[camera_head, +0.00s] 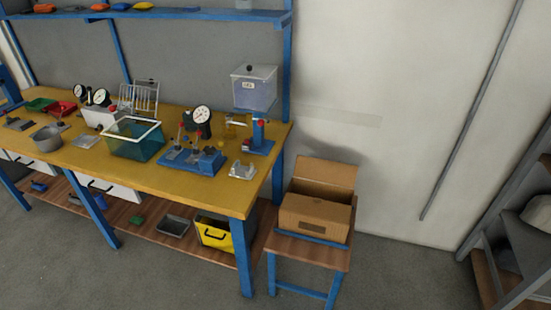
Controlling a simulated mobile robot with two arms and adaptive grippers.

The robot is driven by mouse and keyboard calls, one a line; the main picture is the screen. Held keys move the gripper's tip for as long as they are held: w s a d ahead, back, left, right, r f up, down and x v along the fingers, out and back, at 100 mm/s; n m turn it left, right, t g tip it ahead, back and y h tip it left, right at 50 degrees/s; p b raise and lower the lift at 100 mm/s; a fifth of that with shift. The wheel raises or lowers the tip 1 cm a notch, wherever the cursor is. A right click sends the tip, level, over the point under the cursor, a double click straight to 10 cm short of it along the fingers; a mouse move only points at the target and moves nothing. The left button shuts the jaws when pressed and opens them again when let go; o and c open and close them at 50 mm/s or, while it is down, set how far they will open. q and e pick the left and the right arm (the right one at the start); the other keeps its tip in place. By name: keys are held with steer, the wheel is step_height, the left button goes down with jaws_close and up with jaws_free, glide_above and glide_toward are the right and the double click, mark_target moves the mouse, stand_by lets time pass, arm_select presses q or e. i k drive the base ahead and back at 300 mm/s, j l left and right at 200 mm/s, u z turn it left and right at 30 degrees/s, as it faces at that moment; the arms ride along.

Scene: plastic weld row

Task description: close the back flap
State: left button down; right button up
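A cardboard box (315,215) stands on a small stool with a wooden top and blue legs, right of the workbench. Its back flap (325,173) stands up, leaning slightly back toward the wall. The top of the box is open behind the front edge, and its inside shows dark brown. A darker rectangular mark is on the front face. The other flaps cannot be made out clearly. Neither of my grippers is in view.
The stool (283,246) is close to the right end of the workbench (225,197), which holds gauges, a teal bin (133,139) and fixtures. A yellow crate (216,234) sits on the lower shelf. Floor (400,280) right of the stool is clear up to a grey rack (515,245).

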mark_target(343, 174)
steer(key=i+l+u, duration=0.15)
steer(key=l+u, duration=0.15)
steer(key=i+l+u, duration=0.15)
steer(key=l+u, duration=0.2)
steer(key=i+l+u, duration=0.1)
steer(key=l+u, duration=0.5)
